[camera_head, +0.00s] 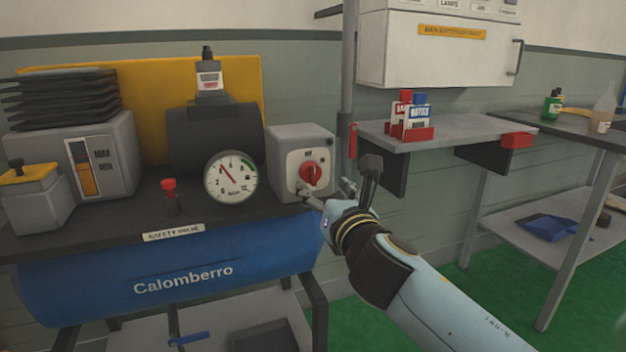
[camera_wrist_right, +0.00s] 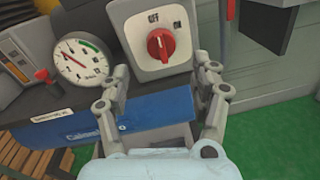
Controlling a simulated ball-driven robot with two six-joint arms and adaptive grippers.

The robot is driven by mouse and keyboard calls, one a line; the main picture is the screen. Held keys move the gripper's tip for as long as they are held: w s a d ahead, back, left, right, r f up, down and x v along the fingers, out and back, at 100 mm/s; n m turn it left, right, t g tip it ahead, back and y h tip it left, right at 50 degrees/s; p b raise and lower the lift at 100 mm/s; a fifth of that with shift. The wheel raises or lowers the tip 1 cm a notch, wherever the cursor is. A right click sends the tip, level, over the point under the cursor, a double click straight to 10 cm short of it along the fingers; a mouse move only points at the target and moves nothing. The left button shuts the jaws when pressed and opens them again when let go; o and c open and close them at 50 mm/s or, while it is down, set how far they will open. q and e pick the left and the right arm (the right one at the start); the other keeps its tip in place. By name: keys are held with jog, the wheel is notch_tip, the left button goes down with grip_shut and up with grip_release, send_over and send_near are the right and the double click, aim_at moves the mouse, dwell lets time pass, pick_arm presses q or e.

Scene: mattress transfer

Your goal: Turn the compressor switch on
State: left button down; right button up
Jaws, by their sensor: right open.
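The compressor switch is a red rotary knob (camera_head: 311,175) on a grey box (camera_head: 287,150) at the right end of the blue compressor (camera_head: 180,280). In the right wrist view the red knob (camera_wrist_right: 160,45) has its pointer near the OFF mark, upright or nearly so. My right gripper (camera_head: 330,190) is open and empty, just in front of and below the knob. Its two fingers (camera_wrist_right: 163,85) spread below the knob in the wrist view, with no contact visible. My left gripper is not in view.
A pressure gauge (camera_head: 231,177) and a red-topped safety valve (camera_head: 169,188) stand left of the switch box. A grey pole rises behind it.

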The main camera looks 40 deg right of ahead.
aim_at(314, 178)
jog(key=x, duration=0.7)
jog(key=shift+s+f, duration=0.1)
jog(key=shift+f, duration=0.05)
jog(key=shift+c, duration=0.3)
jog(key=c, duration=1.1)
